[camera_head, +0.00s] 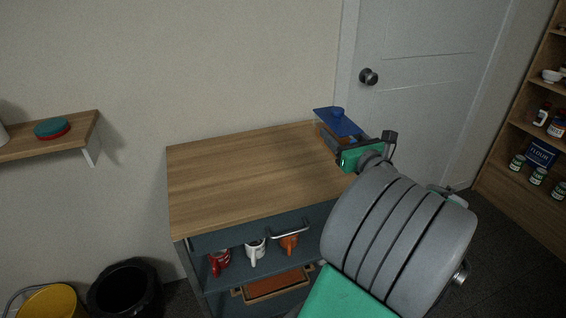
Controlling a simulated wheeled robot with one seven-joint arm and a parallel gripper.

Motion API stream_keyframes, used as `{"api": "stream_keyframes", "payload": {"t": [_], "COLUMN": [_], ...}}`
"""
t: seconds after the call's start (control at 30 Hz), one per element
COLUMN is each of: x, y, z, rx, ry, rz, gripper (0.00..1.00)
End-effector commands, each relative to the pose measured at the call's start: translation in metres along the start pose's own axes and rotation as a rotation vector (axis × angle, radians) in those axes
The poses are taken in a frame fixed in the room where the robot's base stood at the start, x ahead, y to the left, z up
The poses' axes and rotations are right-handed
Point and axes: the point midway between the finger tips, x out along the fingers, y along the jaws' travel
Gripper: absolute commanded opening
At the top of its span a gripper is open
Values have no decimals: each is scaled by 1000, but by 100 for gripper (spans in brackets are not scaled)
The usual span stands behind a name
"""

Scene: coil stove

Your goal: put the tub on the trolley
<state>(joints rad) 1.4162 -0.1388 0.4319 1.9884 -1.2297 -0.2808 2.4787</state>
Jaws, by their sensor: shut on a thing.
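The trolley (250,175) has a wooden top and a dark blue-grey frame, and it stands against the wall in the middle of the head view. A brown part shows under the lid. My gripper (342,142) is shut on it from the near right side. The fingers and arm hide much of its lower body, so I cannot tell whether it rests on the top.
The rest of the trolley's top is clear. A door (430,80) is behind, a bookcase (520,190) at right, black bin (125,290) at left.

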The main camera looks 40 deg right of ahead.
Motion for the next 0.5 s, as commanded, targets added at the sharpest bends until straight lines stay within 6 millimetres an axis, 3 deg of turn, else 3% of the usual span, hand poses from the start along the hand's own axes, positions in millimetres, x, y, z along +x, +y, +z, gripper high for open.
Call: {"api": "stream_keyframes", "payload": {"t": [0.2, 0.3, 0.5], "x": [54, 69, 87], "y": [37, 46, 56], "z": [-29, -55, -78], "rx": [0, 4, 1], "ry": [-2, 1, -2], "rz": [7, 4, -1], "gripper": [13, 13, 13]}}
